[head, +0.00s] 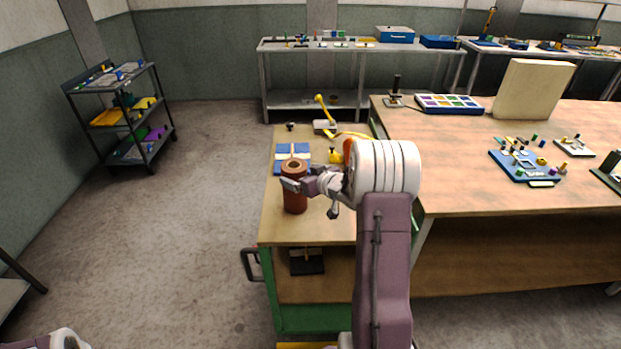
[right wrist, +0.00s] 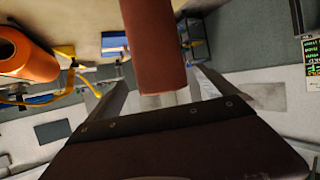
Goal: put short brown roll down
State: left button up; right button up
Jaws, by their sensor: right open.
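The short brown roll (head: 295,201) stands upright on the wooden top of the green cart (head: 268,229), near its left edge. Its hollow top shows in the head view. In the right wrist view the brown roll (right wrist: 155,45) lies between the two spread fingers (right wrist: 157,88). A gap shows between the roll and the right finger. My left gripper is out of view; only a bit of my left arm shows at the bottom left.
An orange roll (right wrist: 25,58) is close by; in the head view my wrist mostly hides it. A large workbench (head: 455,185) stands to the right. Open floor lies left.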

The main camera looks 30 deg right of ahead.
jog(key=v, duration=0.7)
jog(key=shift+s, duration=0.25)
jog(key=s+a+f+g, duration=0.5)
jog(key=s+a+g, duration=0.1)
jog(key=s+a, duration=0.4)
jog(key=s+a+f+g, duration=0.6)
jog(key=s+a, duration=0.4)
jog(key=s, duration=0.1)
jog(key=shift+s+f+m, duration=0.2)
jog(key=shift+s+m, duration=0.1)
